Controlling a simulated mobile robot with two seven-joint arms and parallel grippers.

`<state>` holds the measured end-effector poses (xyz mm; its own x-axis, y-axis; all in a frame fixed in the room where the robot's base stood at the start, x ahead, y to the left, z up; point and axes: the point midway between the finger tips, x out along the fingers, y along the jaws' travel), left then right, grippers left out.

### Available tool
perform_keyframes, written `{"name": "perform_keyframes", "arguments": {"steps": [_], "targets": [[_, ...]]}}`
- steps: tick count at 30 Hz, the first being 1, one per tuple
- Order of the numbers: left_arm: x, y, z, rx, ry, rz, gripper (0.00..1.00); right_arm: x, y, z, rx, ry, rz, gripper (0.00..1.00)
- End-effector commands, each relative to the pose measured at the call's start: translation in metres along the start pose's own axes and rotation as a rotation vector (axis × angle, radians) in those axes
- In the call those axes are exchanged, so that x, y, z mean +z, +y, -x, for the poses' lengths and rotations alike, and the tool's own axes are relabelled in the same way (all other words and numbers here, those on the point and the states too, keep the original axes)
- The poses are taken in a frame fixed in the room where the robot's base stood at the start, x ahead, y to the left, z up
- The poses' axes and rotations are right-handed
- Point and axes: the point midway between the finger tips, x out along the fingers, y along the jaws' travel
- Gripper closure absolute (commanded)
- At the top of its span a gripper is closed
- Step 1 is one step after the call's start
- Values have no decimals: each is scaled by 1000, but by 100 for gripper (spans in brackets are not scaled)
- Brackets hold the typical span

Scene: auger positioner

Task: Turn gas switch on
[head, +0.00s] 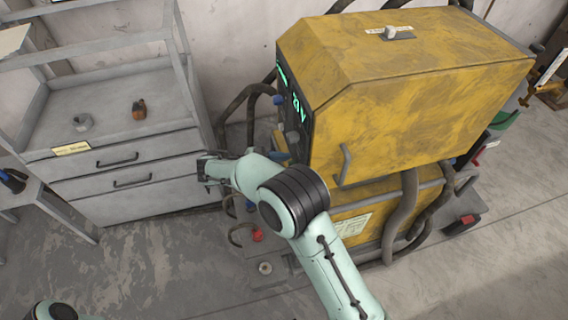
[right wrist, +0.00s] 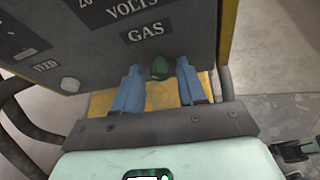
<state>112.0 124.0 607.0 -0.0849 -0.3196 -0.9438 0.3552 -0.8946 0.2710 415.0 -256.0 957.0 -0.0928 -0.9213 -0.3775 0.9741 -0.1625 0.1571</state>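The gas switch is a small dark green knob (right wrist: 160,67) under the word GAS on the grey panel (right wrist: 105,45) in the right wrist view. My right gripper (right wrist: 157,72) has its two blue fingers apart, one on each side of the knob. A gap shows between the knob and each finger, and contact is not visible. The gas knob is hidden there.
A grey drawer cabinet (head: 130,160) with small items on top stands just left of my right gripper. Hoses (head: 402,215) hang around the machine. A pale FEED knob (right wrist: 70,85) is on the same panel. Open floor (head: 140,265) lies at the lower left.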

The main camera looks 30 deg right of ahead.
Motion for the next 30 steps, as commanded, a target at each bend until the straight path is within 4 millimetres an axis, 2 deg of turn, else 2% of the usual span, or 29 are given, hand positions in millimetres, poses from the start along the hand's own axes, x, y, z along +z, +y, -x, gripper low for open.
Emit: {"name": "perform_keyframes", "arguments": {"steps": [1, 3, 17, 30], "targets": [[0, 0, 0, 0, 0, 0, 54, 0, 0, 0, 0, 0, 0, 78], [0, 0, 0, 0, 0, 0, 54, 0, 0, 0, 0, 0, 0, 100], [2, -4, -8, -2, -4, 2, 54, -2, -1, 1, 32, -3, -67, 100], [10, -19, -43, -7, -20, 7, 54, -5, -6, 0, 173, -27, -396, 100]]}}
